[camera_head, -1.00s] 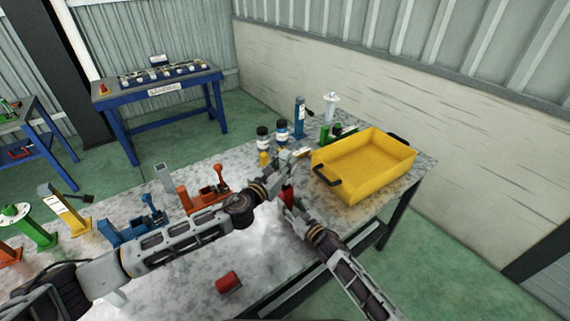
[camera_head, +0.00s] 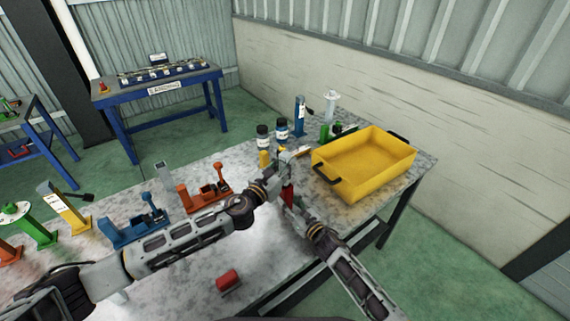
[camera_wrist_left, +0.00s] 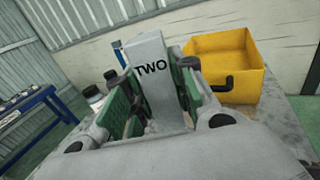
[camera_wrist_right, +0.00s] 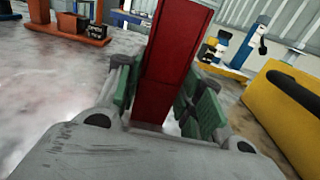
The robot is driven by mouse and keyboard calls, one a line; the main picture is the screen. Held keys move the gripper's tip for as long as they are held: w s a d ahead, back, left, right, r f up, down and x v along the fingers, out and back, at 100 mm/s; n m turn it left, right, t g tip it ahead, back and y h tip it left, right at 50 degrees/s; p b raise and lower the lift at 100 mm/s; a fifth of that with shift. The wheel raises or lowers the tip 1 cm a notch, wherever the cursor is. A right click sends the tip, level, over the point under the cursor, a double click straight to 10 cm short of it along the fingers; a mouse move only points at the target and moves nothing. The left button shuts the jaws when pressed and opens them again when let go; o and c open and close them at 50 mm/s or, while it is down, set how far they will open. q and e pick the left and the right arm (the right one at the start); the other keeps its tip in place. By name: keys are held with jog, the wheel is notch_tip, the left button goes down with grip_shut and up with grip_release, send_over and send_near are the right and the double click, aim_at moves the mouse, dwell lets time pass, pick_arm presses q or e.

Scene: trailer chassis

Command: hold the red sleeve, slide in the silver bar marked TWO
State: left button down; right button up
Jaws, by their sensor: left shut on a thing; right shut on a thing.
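My left gripper (camera_head: 284,170) is shut on the silver bar, above the table near the yellow tray. In the left wrist view, the silver bar (camera_wrist_left: 155,75) stands up between the green finger pads, with black TWO facing the camera. My right gripper (camera_head: 294,205) is shut on the red sleeve (camera_head: 288,196), just below the left gripper. In the right wrist view, the red sleeve (camera_wrist_right: 172,65) rises between the pads and runs out of the top. The grippers hide how bar and sleeve meet; I cannot tell whether they touch.
A yellow tray (camera_head: 340,172) with black handles stands right of the grippers. Two dark-capped jars (camera_head: 264,138) are behind them. Orange (camera_head: 203,198) and blue (camera_head: 135,232) clamps line the table's left side. A red cylinder (camera_head: 229,280) lies at the front. The middle front is mostly clear.

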pick_arm(q)
jog(key=c, duration=1.2)
grip_release()
jog(key=shift+r, duration=0.15)
jog(key=shift+r, duration=0.4)
jog(key=shift+v, duration=6)
jog(key=shift+o, duration=0.6)
jog(key=shift+r, duration=0.1)
